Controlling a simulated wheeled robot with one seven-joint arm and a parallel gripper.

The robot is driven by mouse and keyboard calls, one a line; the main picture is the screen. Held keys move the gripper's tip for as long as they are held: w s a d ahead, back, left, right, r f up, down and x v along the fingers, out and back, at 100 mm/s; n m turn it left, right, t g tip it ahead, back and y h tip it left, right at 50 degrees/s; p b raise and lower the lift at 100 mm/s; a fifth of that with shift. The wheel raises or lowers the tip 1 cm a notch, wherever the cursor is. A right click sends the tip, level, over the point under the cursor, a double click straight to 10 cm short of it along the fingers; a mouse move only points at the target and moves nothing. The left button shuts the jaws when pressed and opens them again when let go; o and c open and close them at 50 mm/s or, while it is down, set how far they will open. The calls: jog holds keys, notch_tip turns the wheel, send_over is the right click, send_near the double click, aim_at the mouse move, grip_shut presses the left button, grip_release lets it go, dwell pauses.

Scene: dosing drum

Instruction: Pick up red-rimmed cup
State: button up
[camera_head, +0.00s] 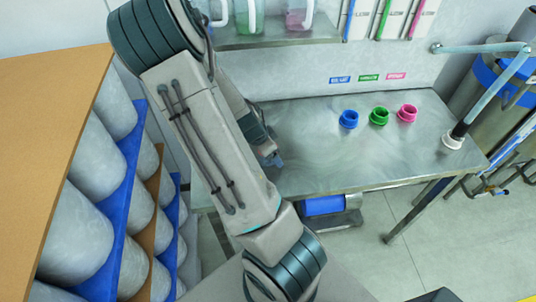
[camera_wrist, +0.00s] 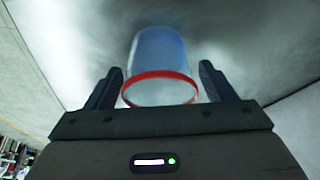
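The red-rimmed cup (camera_wrist: 158,54) shows in the wrist view as a pale blue-white cup. Its red rim faces the camera and its body extends away, between my fingers. My gripper (camera_wrist: 160,72) has one finger on each side of the cup, spread wide, with a small gap visible at the right. The left finger is close to the rim, and I cannot tell whether it touches. In the head view, my arm hides the cup, and only part of my gripper (camera_head: 272,158) shows past the arm, above the left part of the metal table.
The metal table (camera_head: 310,165) holds a blue (camera_head: 348,119), a green (camera_head: 379,116) and a pink ring-shaped piece (camera_head: 407,113) toward its right. A shelf (camera_head: 270,41) with clear jugs is above. A rack (camera_head: 128,150) of grey cylinders stands left. A pipe (camera_head: 495,85) rises at the right edge.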

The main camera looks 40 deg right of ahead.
jog(key=c, duration=0.9)
jog(key=shift+c, duration=0.2)
jog(key=shift+r, duration=0.2)
jog(key=shift+r, duration=0.75)
jog(key=r, duration=0.2)
jog(key=shift+s+r, duration=0.2)
jog(key=shift+r, duration=0.1)
jog(key=s+d+r+p, duration=0.1)
jog(key=s+d+r, duration=0.2)
jog(key=s+r, duration=0.3)
jog(key=shift+s+r, duration=0.25)
jog(key=shift+s, duration=2.05)
jog(key=shift+s+d, duration=0.1)
jog(key=shift+d, duration=0.05)
